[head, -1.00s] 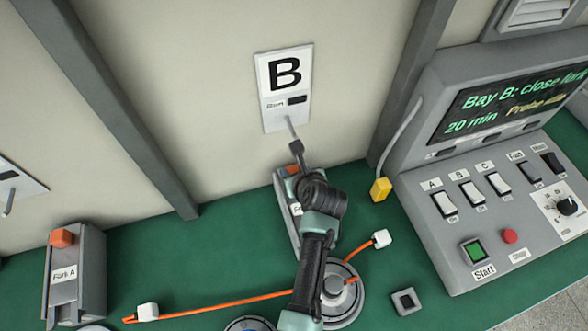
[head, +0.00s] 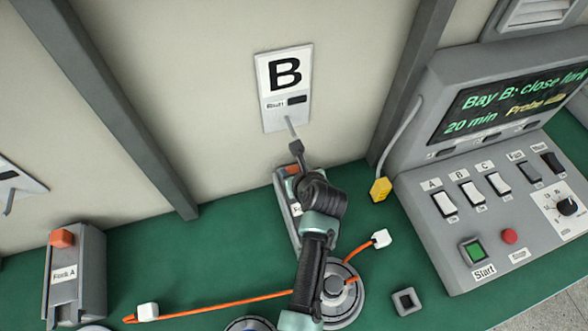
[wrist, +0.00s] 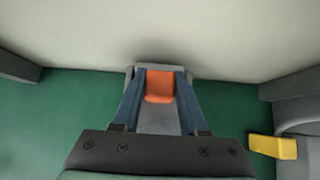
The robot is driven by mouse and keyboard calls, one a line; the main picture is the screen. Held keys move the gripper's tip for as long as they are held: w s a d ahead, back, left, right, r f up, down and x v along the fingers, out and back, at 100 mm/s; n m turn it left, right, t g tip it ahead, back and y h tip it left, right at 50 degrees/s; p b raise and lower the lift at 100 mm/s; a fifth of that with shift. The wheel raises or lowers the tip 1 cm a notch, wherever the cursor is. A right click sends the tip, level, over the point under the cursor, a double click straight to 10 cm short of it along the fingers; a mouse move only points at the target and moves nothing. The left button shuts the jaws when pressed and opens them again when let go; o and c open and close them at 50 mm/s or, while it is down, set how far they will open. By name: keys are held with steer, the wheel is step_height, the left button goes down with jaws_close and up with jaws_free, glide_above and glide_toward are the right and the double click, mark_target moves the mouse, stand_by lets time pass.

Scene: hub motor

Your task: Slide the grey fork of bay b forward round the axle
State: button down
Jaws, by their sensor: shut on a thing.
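The grey fork of bay b (head: 287,205) stands on the green bench against the wall, below the B plate (head: 285,88). My arm covers much of it in the head view. In the wrist view its orange block (wrist: 160,86) sits between the two blue fingers of my gripper (wrist: 158,88), which is shut on it. The orange block also shows in the head view (head: 292,170), beside my gripper (head: 297,176). A round grey hub motor (head: 346,300) lies in front of the fork, partly behind my arm. I cannot tell how far the fork is from the axle.
An orange cable (head: 220,300) with white end blocks crosses the bench by the hub. Fork A (head: 75,275) stands at the left. A small grey square (head: 407,301) lies on the bench.

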steer(key=s+d+p, duration=0.1)
steer(key=s+p, duration=0.1)
steer(key=s, duration=0.1)
steer(key=s+d+p, duration=0.1)
steer(key=s+p, duration=0.2)
steer(key=s+d+p, duration=0.1)
steer(key=s+p, duration=0.2)
steer(key=s, duration=0.1)
steer(key=shift+s+d+r, duration=0.1)
steer(key=shift+d, duration=0.05)
steer(key=shift+f, duration=0.2)
steer(key=c, duration=0.7)
jaws_free()
steer(key=shift+s+r, duration=0.15)
steer(key=v, duration=1.3)
